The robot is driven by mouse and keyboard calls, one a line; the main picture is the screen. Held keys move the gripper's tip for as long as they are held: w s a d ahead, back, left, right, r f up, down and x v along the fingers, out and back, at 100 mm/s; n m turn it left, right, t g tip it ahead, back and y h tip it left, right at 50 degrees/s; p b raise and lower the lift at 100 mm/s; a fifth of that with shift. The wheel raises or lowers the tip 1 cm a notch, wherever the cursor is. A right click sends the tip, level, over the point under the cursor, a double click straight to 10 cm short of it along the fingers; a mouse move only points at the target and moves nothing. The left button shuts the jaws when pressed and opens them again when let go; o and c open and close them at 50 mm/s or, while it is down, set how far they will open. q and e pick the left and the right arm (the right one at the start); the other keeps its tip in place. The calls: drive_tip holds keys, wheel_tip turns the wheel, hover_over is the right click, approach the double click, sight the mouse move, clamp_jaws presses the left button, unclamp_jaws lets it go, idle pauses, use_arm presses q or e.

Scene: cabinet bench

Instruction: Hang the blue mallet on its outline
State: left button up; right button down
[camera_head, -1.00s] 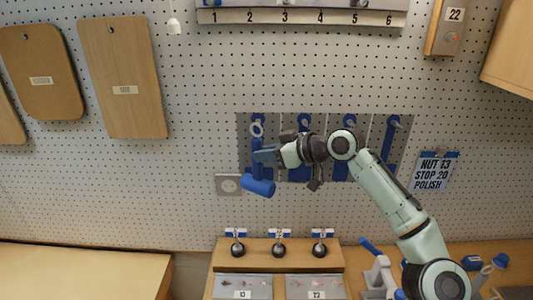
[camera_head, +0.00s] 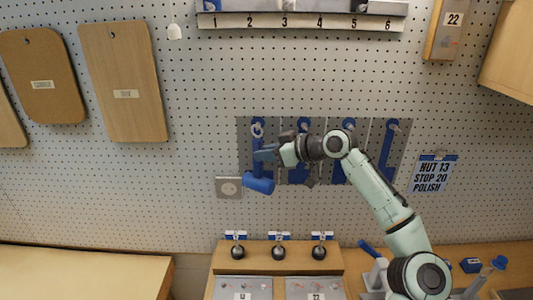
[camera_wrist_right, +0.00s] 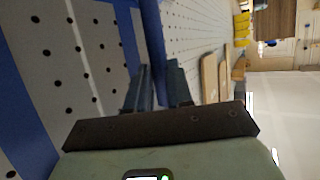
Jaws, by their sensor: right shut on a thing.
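The blue mallet (camera_head: 259,184) is upright in front of the grey outline board (camera_head: 403,140), head down, with a pale ring (camera_head: 257,130) at its top end. The ring overlaps the top of the leftmost blue outline (camera_head: 259,120); I cannot tell whether it is on a peg. My right gripper (camera_head: 265,153) is shut on the mallet's handle, coming from the right. In the right wrist view the blue handle (camera_wrist_right: 152,45) passes between the fingers (camera_wrist_right: 155,88). My left gripper is not in view.
Several blue outlines share the board, partly hidden by my right arm. Below stands a wooden rack (camera_head: 334,262) with black knobs. A lettered sign (camera_head: 433,174) hangs at right.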

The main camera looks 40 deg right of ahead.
drive_tip(key=shift+r, duration=0.1)
idle(0.3)
drive_tip(key=c, duration=0.9)
unclamp_jaws()
drive_tip(key=shift+s, duration=0.15)
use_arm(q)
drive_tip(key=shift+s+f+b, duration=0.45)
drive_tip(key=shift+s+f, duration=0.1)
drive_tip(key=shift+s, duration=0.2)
use_arm(e)
drive_tip(key=v, duration=1.3)
drive_tip(key=shift+s+r, duration=0.1)
